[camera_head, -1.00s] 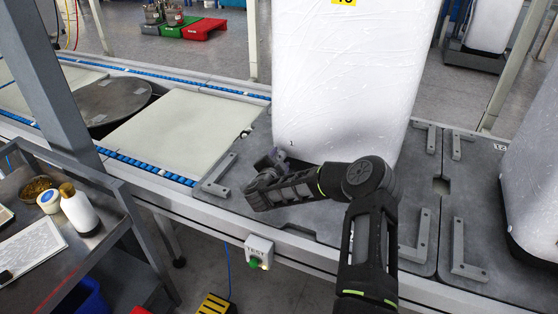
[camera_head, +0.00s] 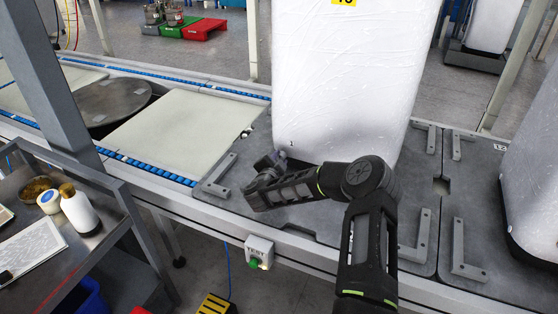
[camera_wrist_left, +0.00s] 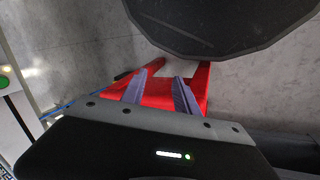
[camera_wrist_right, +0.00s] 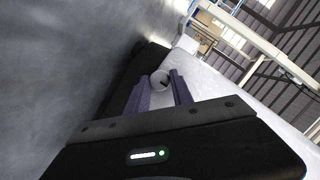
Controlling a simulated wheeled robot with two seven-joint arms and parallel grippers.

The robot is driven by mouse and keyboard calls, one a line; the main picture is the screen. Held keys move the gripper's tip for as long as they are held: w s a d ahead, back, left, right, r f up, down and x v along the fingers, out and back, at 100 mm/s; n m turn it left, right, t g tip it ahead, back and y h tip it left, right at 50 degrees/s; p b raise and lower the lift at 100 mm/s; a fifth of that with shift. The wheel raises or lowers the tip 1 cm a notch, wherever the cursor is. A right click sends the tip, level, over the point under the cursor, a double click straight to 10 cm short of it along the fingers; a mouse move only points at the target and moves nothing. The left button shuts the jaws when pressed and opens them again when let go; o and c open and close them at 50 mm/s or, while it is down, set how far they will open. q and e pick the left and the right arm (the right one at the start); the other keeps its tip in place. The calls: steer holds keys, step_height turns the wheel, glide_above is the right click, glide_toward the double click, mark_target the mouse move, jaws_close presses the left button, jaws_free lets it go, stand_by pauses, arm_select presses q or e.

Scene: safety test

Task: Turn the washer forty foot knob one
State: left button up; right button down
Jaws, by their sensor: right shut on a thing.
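The washer (camera_head: 345,80) is a tall white plastic-wrapped block standing on a grey pallet, with a yellow label near its top and a small "1" low on its front. My right gripper (camera_head: 268,168) is at its lower left corner in the head view. In the right wrist view, the fingers of my right gripper (camera_wrist_right: 158,88) are shut on a round whitish knob (camera_wrist_right: 160,79) with a dark mark. The gripper hides the knob in the head view. My left gripper (camera_wrist_left: 158,90) shows only in the left wrist view, fingers apart and empty, above something red.
The grey pallet (camera_head: 310,222) has raised corner brackets and sits on a conveyor line. Another wrapped block (camera_head: 535,180) stands at the right. A metal cart (camera_head: 95,237) with a bottle is at the left. A box with a green button (camera_head: 258,254) hangs below the conveyor edge.

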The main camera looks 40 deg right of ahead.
steer(key=n+p, duration=0.1)
steer(key=n+g+p, duration=0.1)
steer(key=shift+w+a+r+n, duration=0.1)
steer(key=shift+a+r+n, duration=0.1)
steer(key=shift+n, duration=0.1)
steer(key=shift+w+n+g+h+p, duration=0.1)
steer(key=shift+n+g+h+p, duration=0.3)
steer(key=shift+n+g+p, duration=0.45)
steer(key=shift+f+n+g+h, duration=0.15)
steer(key=shift+n+g+h, duration=0.2)
steer(key=shift+n, duration=0.7)
steer(key=shift+f+n+g+h, duration=0.1)
steer(key=shift+n+g+h, duration=0.35)
steer(key=shift+n, duration=0.75)
steer(key=c, duration=1.1)
jaws_free()
steer(key=shift+a, duration=0.1)
